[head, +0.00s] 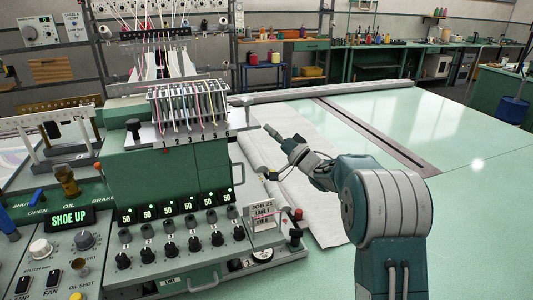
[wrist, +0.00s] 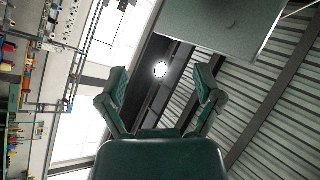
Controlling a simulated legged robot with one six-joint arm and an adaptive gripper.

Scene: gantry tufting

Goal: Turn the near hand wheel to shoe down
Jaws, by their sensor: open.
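The green tufting machine fills the left of the head view, and its display (head: 69,219) reads SHOE UP. A dark round wheel-like part (head: 236,265) sits low at the machine's near right corner, and a dark upright fitting (head: 295,238) stands beside it. I cannot tell for sure which is the near hand wheel. My gripper (head: 266,150) is raised to the right of the needle head, apart from these parts. In the wrist view my gripper (wrist: 162,80) is open, with nothing between its fingers. No hand wheel shows there.
A job card (head: 263,213) stands near the machine's right corner. Rows of black knobs (head: 167,250) line its front. White cloth (head: 300,190) lies on the pale green table (head: 460,135), which is mostly clear to the right. The wrist view faces the ceiling and a green panel (wrist: 225,22).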

